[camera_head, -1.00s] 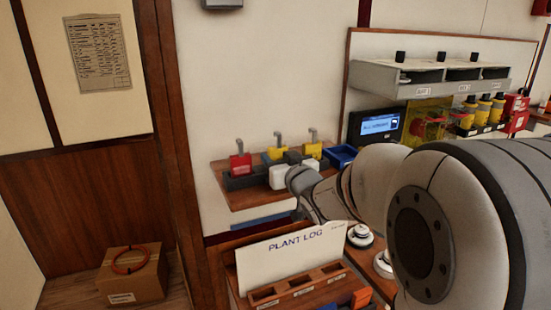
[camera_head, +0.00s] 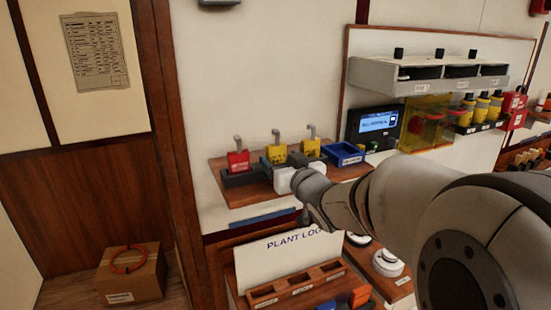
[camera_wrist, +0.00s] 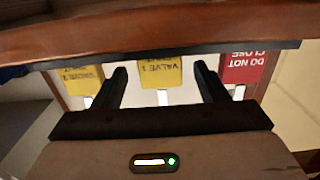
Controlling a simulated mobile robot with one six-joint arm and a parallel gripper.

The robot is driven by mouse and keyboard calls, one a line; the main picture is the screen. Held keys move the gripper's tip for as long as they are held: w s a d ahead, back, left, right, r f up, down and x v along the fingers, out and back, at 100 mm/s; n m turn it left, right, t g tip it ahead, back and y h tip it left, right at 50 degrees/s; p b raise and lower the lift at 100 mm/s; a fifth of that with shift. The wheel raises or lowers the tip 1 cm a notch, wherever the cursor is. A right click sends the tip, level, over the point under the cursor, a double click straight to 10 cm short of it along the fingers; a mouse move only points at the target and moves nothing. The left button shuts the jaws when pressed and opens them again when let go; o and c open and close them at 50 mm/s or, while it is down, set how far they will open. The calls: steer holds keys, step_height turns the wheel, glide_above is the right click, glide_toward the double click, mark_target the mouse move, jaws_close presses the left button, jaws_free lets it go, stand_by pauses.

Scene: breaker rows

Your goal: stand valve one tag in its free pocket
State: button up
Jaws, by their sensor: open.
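The valve one tag is the middle yellow tag (camera_wrist: 159,70), lettered "VALVE 1" and seen upside down in the wrist view; it also shows in the head view (camera_head: 276,153). It stands in a dark rack (camera_head: 240,178) with a light hook at its top. My gripper (camera_wrist: 160,69) is open, with one black finger to each side of this tag in the picture. I cannot tell how far the fingers are from it in depth. In the head view my wrist hides part of the rack. I cannot tell which pocket is free.
A yellow tag (camera_head: 311,147) and a red "DO NOT CLOSE" tag (camera_head: 238,162) flank it. A blue bin (camera_head: 345,154) sits to the right on the wooden shelf (camera_head: 240,196). Below is a wooden tray (camera_head: 262,292) with pockets under the PLANT LOG board (camera_head: 270,258).

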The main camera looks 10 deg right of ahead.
steer(key=s+d, duration=0.2)
steer(key=s, duration=0.6)
steer(key=s+d+f+m+g+h, duration=0.3)
steer(key=s+f+g+h, duration=0.3)
steer(key=f, duration=0.3)
steer(key=s+a+f+g+y, duration=0.1)
steer(key=s+a+f+g, duration=0.2)
steer(key=s, duration=0.3)
steer(key=s+a+f+g+y, duration=0.1)
steer(key=s+a+f+g, duration=0.1)
steer(key=s+g, duration=0.3)
steer(key=shift+s+a+f+n+y+b, duration=0.35)
steer(key=shift+s+f, duration=0.3)
steer(key=shift+s, duration=0.35)
